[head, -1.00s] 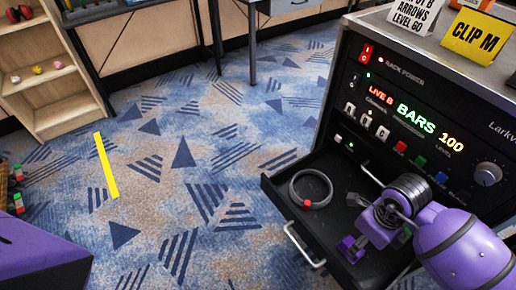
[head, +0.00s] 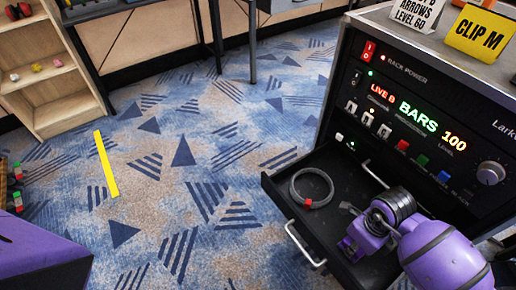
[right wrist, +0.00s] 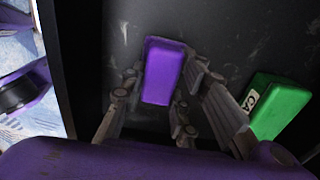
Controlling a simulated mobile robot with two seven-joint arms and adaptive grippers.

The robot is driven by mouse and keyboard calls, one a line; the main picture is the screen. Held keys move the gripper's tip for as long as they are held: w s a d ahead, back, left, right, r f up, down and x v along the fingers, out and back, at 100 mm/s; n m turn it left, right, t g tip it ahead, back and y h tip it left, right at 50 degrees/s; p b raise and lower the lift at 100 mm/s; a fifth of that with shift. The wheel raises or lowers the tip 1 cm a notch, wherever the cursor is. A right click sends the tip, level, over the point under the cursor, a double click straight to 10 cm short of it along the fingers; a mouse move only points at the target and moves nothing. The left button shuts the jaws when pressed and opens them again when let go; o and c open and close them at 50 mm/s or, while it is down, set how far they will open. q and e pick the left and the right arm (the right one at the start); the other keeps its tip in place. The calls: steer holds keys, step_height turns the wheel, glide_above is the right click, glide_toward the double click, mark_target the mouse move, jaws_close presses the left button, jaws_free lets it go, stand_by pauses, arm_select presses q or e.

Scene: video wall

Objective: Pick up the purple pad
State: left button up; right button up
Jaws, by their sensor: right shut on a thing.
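The purple pad (right wrist: 163,70) is a small block in the dark open drawer (head: 330,168) of the rack unit. My right gripper (right wrist: 165,78) is shut on it, with a finger along each side in the right wrist view. In the head view my right wrist reaches down into the drawer, and the wrist largely hides the fingers and the pad. Whether the pad touches the drawer floor is hard to tell. My left gripper is not in view.
A green block (right wrist: 278,105) with a white label lies right of the gripper in the drawer. A grey cable loop (head: 312,187) with a red tag lies at the drawer's left. The rack unit's front panel (head: 425,110) rises behind.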

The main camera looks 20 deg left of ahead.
steer(key=shift+r, duration=0.15)
steer(key=shift+c, duration=0.4)
steer(key=shift+r, duration=0.25)
step_height(320, 180, up, 2)
steer(key=shift+w+r, duration=0.1)
steer(key=shift+r, duration=0.05)
steer(key=s+d+r+p, duration=0.1)
steer(key=s+d+r, duration=0.1)
steer(key=s+r, duration=0.8)
steer(key=s, duration=0.4)
steer(key=shift+d, duration=0.25)
